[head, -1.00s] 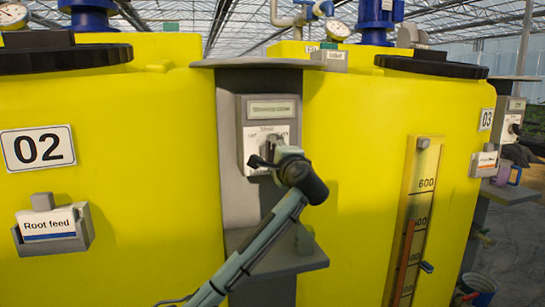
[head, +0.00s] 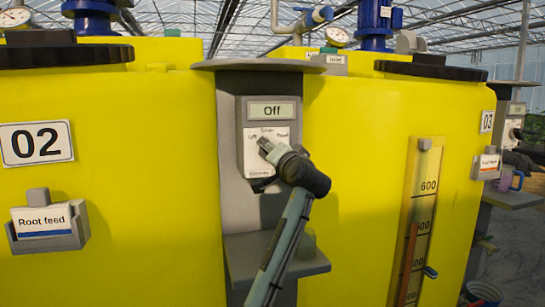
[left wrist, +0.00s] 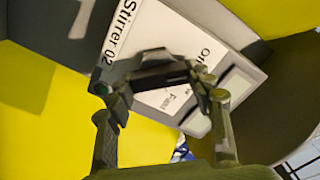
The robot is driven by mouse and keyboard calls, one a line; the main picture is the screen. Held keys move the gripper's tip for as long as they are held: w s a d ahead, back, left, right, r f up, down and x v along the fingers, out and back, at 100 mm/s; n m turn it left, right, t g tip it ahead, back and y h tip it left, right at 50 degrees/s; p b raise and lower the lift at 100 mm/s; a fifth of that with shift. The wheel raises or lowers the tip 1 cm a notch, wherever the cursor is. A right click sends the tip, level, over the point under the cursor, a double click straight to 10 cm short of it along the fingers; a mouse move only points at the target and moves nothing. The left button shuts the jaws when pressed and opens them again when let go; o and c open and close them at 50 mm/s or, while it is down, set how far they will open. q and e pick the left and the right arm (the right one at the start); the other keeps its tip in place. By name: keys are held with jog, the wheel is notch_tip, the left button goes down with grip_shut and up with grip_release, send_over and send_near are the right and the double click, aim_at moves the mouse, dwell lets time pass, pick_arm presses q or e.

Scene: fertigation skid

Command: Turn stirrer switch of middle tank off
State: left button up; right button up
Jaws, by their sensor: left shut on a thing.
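The grey stirrer switch box (head: 287,164) is on a post between the yellow tank marked 02 (head: 130,180) and the tank marked 03. Its display (head: 271,111) reads "Off". In the left wrist view its white label (left wrist: 150,35) reads "Stirrer 02". My left gripper (head: 265,147) is at the front of the box. In the left wrist view the fingers (left wrist: 160,80) are shut on the dark switch knob (left wrist: 160,77), which sits crosswise between them. The gripper partly covers the knob and dial in the head view. My right gripper is not in view.
A grey shelf (head: 308,266) juts out below the switch box. A level gauge (head: 416,225) is on tank 03. A "Root feed" card holder (head: 46,222) is on tank 02. Another switch box (head: 510,122) stands at the far right.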

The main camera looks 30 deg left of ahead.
pick_arm(q)
jog(key=shift+n, duration=0.3)
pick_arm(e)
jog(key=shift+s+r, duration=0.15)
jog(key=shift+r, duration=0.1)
pick_arm(q)
jog(key=o, duration=1.2)
jog(key=shift+c, duration=0.2)
jog(key=shift+d, duration=0.1)
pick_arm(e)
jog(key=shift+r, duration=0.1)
pick_arm(q)
jog(key=v, duration=1.2)
jog(key=shift+f, duration=0.1)
